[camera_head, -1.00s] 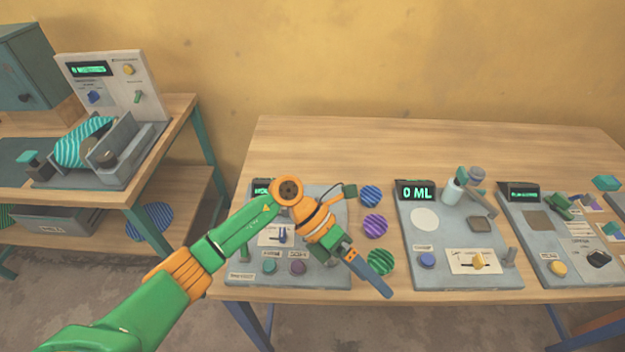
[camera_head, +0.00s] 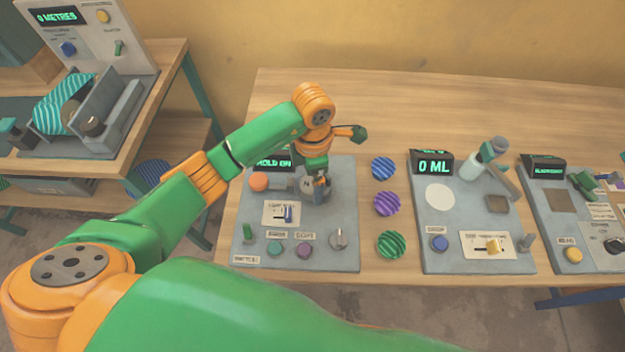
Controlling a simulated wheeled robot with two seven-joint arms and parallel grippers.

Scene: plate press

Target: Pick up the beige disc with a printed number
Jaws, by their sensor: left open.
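My left gripper (camera_head: 320,184) points down over the upper right part of the left grey panel, at a grey cylindrical part (camera_head: 314,194) of the press. It is open; its fingertips are small and partly hidden, and I cannot tell whether they touch that part. I cannot make out a beige disc with a printed number; the gripper and wrist cover part of the press. An orange round piece (camera_head: 258,181) sits left of the gripper on the same panel. The panel's display (camera_head: 272,163) reads "HOLD ON", partly covered by my arm. My right gripper is not in view.
Blue (camera_head: 382,168), purple (camera_head: 386,204) and green (camera_head: 391,244) striped discs lie in a column right of the panel. The wooden table (camera_head: 400,100) is clear behind. A side bench (camera_head: 175,75) stands left.

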